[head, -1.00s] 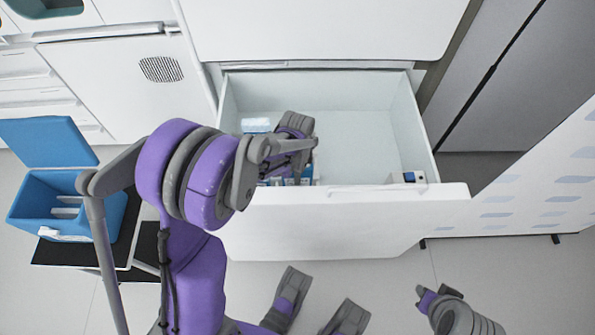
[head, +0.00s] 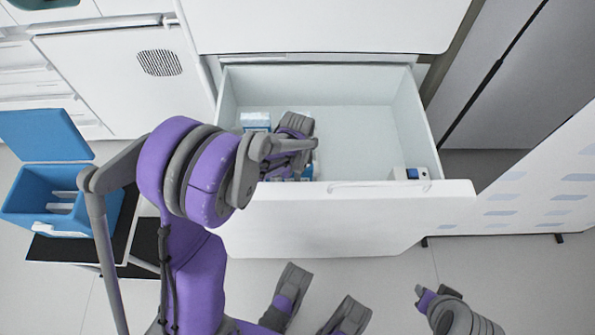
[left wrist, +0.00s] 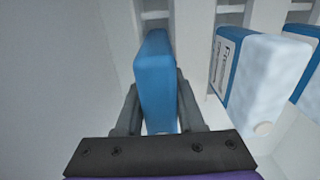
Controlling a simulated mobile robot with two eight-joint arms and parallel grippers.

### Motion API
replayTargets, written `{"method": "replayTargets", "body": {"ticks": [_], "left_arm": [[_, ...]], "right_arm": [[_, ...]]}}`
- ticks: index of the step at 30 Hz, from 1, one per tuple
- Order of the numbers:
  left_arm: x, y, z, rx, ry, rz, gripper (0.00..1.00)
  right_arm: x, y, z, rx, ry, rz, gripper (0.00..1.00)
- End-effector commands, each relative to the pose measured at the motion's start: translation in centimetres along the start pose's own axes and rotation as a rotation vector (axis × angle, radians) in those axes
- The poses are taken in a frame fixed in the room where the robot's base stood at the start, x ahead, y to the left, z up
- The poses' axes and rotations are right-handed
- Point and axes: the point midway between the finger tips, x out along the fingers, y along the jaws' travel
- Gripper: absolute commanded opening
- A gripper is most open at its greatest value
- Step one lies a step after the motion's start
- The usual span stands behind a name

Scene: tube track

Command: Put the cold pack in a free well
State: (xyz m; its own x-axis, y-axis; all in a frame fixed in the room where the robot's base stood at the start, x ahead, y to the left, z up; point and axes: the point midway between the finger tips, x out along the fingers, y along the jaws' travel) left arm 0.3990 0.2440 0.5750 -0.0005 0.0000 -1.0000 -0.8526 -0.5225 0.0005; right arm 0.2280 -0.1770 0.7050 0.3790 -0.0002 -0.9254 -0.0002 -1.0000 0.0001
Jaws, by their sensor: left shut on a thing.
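My left gripper (left wrist: 156,95) is shut on a blue cold pack (left wrist: 155,75), seen edge-on between its two grey fingers in the left wrist view. In the head view my left arm reaches into the open white drawer (head: 365,120), and the arm hides the fingertips and the held pack. More packs, blue with frosted white faces, stand to the right of the held one; the nearest (left wrist: 265,80) has a printed label. A blue cooler box (head: 25,205) with its lid open stands at the left, with white pieces inside.
White slats with gaps (left wrist: 200,20) lie beyond the held pack. A small blue-and-white box (head: 256,122) sits at the drawer's left, and another small item (head: 412,174) at its front right. The drawer's middle and right floor is mostly clear. The cooler rests on a dark-topped stand.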

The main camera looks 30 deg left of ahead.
Motion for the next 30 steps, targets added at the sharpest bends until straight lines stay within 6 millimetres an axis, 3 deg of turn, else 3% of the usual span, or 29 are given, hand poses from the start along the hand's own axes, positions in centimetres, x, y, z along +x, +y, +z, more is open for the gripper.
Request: {"method": "replayTargets", "body": {"ticks": [5,6,11,30], "left_arm": [[-0.04,0.0,0.0,0.0,0.0,0.0,0.0],[-0.04,0.0,0.0,0.0,0.0,0.0,0.43],[-0.04,0.0,0.01,0.0,0.0,0.0,0.72],[-0.31,0.0,0.0,0.0,0.0,0.0,0.72]], "right_arm": [[-0.02,0.0,-0.01,0.0,0.0,0.0,0.27],[-0.02,0.0,-0.01,0.0,0.0,0.0,0.27],[-0.02,0.0,-0.01,0.0,0.0,0.0,0.27],[-0.14,0.0,-0.04,0.0,0.0,0.0,0.27]]}}
